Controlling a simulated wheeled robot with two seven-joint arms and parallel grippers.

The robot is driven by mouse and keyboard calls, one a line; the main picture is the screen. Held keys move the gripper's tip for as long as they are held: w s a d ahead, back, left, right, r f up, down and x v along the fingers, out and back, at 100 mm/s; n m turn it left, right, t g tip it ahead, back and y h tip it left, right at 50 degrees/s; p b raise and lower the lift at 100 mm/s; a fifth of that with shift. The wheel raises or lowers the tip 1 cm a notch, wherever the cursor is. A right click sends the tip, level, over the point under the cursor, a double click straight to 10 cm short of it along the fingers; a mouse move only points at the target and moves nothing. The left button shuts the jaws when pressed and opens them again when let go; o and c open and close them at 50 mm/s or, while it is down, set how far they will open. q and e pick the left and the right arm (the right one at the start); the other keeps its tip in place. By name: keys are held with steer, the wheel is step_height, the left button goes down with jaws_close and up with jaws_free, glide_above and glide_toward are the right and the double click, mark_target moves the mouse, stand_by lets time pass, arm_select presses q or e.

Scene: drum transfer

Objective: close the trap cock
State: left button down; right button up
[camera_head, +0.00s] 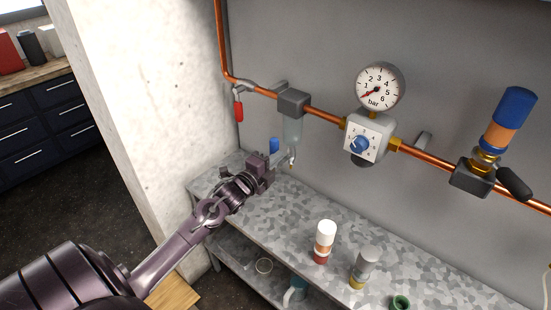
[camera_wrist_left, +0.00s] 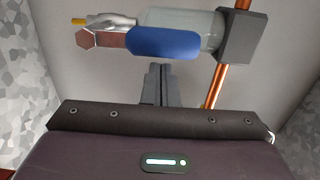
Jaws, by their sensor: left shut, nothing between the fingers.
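The trap hangs from the copper pipe as a dark grey block (camera_head: 293,102) with a clear bowl (camera_head: 293,130) under it. The cock's blue handle (camera_head: 274,146) shows at the lower left of the bowl. In the left wrist view the blue handle (camera_wrist_left: 165,42) lies lengthwise along the bowl (camera_wrist_left: 205,22), beside the metal cock body (camera_wrist_left: 110,25). My left gripper (camera_head: 279,159) is shut and empty, just below the blue handle. In the left wrist view its fingertips (camera_wrist_left: 160,70) point at the handle. Whether they touch it I cannot tell. My right gripper is out of view.
The copper pipe carries a red-tagged valve (camera_head: 238,110), a regulator (camera_head: 366,138) with a gauge (camera_head: 380,87), and a blue-topped fitting (camera_head: 508,115). A metal bench (camera_head: 290,215) below holds several small containers. A pale wall (camera_head: 140,90) stands close left of my arm.

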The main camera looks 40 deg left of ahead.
mark_target(271, 150)
arm_select(q)
steer(key=shift+a+r+n, duration=0.1)
steer(key=shift+a+n, duration=0.2)
steer(key=shift+n, duration=0.1)
steer(key=shift+a+r+n, duration=0.1)
steer(key=shift+a+n, duration=0.05)
steer(key=shift+n, duration=0.15)
steer(key=shift+w+a+r+n+p, duration=0.15)
steer(key=shift+a+n+p, duration=0.45)
steer(key=shift+a+n, duration=0.65)
steer(key=a+f+n+b, duration=0.2)
steer(key=a+f+n, duration=0.3)
steer(key=n, duration=0.7)
steer(key=shift+w+a+f+g+h, duration=0.2)
steer(key=shift+a+f+g+h, duration=0.1)
steer(key=shift+a, duration=0.85)
steer(key=shift+n, duration=0.25)
